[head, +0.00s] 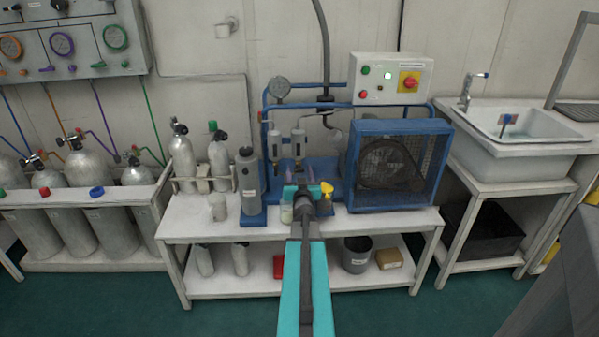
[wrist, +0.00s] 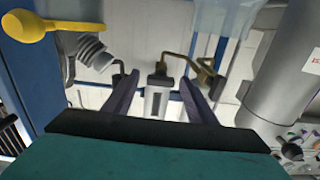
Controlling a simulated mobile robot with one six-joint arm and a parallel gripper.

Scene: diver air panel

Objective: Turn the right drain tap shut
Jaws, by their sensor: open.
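Two clear-bowled separators hang on the blue frame in the head view, a left one (head: 275,143) and a right one (head: 298,144). In the wrist view, which looks upside-down, one bowl (wrist: 157,98) with a brass fitting (wrist: 161,70) at its end appears between my fingers. It looks like the right separator with its drain tap; the tap's handle position is unclear. A bent brass piece (wrist: 204,74) beside it seems to belong to the left one. My gripper (wrist: 158,92) is open and empty, with its fingers either side of the bowl.
A yellow-handled part (head: 327,187) is close right of my gripper. A grey cylinder (head: 248,180) stands left, and a clear cup (head: 286,214) is below. The caged blue fan unit (head: 395,165) fills the bench's right side. The control box (head: 391,78) is above.

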